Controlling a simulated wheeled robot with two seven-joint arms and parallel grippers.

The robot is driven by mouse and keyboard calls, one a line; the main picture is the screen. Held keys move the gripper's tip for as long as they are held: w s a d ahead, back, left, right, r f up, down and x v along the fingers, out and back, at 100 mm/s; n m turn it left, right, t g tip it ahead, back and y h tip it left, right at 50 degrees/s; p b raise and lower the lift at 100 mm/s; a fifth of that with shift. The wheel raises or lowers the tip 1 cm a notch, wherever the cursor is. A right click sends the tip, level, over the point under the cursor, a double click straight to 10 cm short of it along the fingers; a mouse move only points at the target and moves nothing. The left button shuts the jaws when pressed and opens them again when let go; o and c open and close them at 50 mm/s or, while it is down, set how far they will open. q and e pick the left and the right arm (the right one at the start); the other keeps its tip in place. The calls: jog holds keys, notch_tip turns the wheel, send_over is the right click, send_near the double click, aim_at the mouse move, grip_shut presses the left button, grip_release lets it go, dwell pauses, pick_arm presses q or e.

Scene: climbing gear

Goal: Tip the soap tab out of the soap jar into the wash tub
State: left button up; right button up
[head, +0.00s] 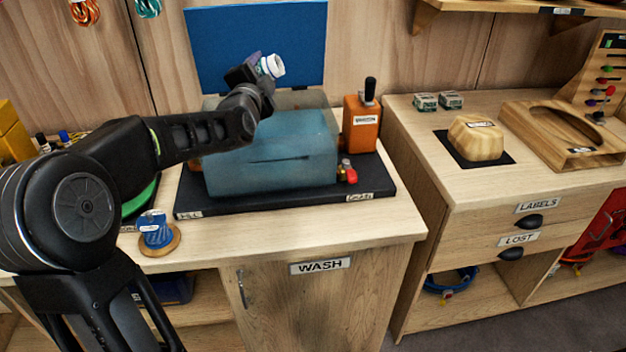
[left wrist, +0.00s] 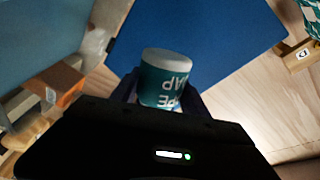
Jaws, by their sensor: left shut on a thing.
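The soap jar (head: 272,66) is small and white with a teal label. It is in my left gripper (head: 257,73), above the wash tub (head: 285,160) near its back side. The jar looks tilted in the head view. In the left wrist view the jar (left wrist: 165,78) sits between the fingers, its lettering upside down and its pale end up. My left gripper is shut on it. The tub is a translucent blue box on a black base, partly hidden by my left arm. The soap tab is not visible. My right gripper is not in view.
A blue panel (head: 255,45) stands upright behind the tub.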

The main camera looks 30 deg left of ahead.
pick_arm(q)
jog(key=shift+n, duration=0.4)
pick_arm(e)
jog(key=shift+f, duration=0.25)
pick_arm(q)
jog(key=n+b, duration=0.2)
jog(key=shift+f+n, duration=0.2)
jog(key=shift+n, duration=0.2)
jog(key=shift+r+n+b, duration=0.1)
jog(key=shift+n+b, duration=0.3)
jog(key=shift+n, duration=0.1)
jog(key=shift+r, duration=0.15)
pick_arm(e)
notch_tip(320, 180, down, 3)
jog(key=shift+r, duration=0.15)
pick_arm(q)
jog(key=shift+f+n+b, duration=0.25)
jog(key=shift+n+b, duration=0.6)
jog(key=shift+n, duration=0.35)
jog(key=shift+r+n+b, duration=0.1)
jog(key=shift+n+b, duration=0.2)
jog(key=shift+n, duration=0.4)
jog(key=shift+r, duration=0.15)
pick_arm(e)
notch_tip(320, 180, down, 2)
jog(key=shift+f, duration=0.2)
